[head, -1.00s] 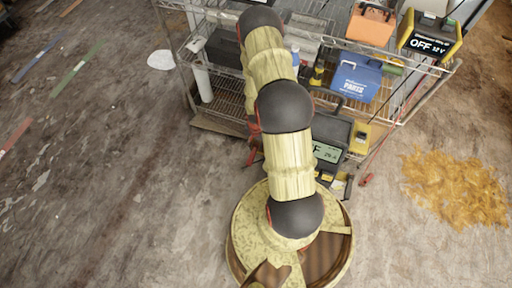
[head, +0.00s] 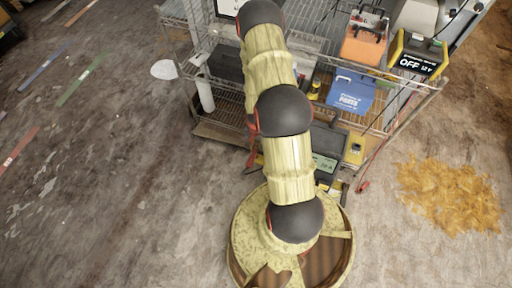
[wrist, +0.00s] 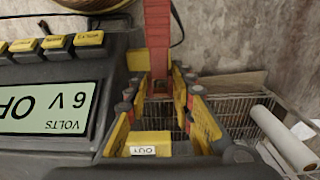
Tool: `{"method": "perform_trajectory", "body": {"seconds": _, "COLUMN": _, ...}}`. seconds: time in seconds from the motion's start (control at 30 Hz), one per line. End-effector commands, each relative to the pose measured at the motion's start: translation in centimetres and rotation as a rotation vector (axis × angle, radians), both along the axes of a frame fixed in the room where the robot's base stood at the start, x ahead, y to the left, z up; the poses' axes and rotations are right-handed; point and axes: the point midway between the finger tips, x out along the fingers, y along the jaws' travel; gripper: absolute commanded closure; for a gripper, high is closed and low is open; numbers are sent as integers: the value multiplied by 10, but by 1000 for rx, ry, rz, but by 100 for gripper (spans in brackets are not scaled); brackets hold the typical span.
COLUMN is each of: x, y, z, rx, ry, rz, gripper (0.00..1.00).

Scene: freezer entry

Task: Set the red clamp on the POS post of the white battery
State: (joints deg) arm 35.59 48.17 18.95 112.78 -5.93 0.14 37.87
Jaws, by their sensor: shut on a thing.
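In the wrist view my gripper (wrist: 163,105) shows yellow-and-red fingers closed around a red part (wrist: 158,35), which looks like the red clamp; its jaws are not clear. In the head view my arm hides most of the gripper, and some red (head: 254,160) shows to the left of the arm. Another red clamp-like end (head: 362,187) of a red lead shows on the floor right of the arm. I cannot make out a white battery or a POS post in either view.
A dark charger with a display (wrist: 45,105) reading OFF 6 V, upside down, fills the wrist view's left. The wire cart (head: 232,103) carries a blue box (head: 350,95), an orange box (head: 362,48) and a yellow-black OFF 12 V charger (head: 418,55). Open floor lies left.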

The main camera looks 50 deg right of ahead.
Motion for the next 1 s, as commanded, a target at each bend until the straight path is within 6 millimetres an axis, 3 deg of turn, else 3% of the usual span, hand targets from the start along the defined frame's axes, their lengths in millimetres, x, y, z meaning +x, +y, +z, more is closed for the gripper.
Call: {"method": "perform_trajectory", "body": {"seconds": 1.0, "x": 1, "y": 0, "z": 37, "rx": -1, "ry": -1, "rz": 0, "gripper": 100}}
